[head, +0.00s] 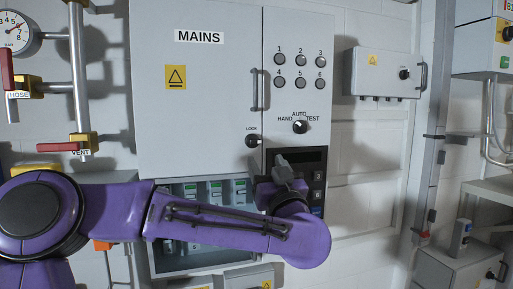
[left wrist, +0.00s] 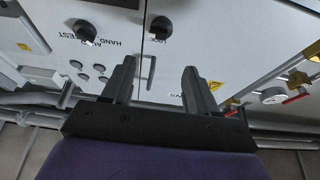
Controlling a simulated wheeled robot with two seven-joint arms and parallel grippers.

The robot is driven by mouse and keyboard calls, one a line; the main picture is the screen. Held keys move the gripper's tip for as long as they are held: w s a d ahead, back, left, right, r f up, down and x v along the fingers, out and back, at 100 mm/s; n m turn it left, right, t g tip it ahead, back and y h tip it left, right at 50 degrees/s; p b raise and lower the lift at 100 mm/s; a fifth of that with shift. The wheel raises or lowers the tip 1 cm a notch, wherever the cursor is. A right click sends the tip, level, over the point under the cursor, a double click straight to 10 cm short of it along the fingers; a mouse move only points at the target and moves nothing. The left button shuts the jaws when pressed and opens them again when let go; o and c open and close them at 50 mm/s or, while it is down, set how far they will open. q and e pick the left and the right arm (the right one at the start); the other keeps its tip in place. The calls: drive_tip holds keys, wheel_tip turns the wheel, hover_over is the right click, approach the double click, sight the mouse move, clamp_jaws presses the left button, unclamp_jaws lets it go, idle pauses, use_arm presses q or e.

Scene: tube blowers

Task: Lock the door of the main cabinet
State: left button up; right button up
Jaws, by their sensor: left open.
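The grey main cabinet (head: 200,110) is marked MAINS, and its left door looks shut. The door has a vertical handle (head: 259,90) at its right edge and a black lock knob (head: 252,141) below that. The lock knob also shows in the left wrist view (left wrist: 160,28), beyond and between the fingers; its exact turn is hard to tell. My left gripper (head: 284,162) is open and empty, below and right of the lock knob in the head view, apart from it. The same gripper (left wrist: 160,72) shows spread fingers. My right gripper is not in view.
A selector knob (head: 299,127) marked HAND, AUTO, TEST sits right of the lock knob, under several numbered buttons (head: 300,70). Below the door is a recess with green-marked breakers (head: 215,190). A smaller cabinet (head: 385,73) hangs at right; pipes (head: 79,75) run at left.

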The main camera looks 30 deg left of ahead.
sight(255, 140)
use_arm(q)
drive_tip(key=p+x, duration=0.2)
drive_tip(key=x, duration=0.1)
drive_tip(key=p+x, duration=0.1)
drive_tip(key=x, duration=0.2)
drive_tip(key=p+x, duration=0.2)
drive_tip(key=x, duration=0.2)
drive_tip(key=shift+w+f+p, duration=0.25)
drive_tip(key=shift+p, duration=0.1)
drive_tip(key=shift+w, duration=0.15)
drive_tip(key=shift+c, duration=0.3)
drive_tip(key=shift+s+a, duration=0.1)
drive_tip(key=shift+s, duration=0.15)
drive_tip(key=c, duration=0.8)
drive_tip(key=shift+w, duration=0.1)
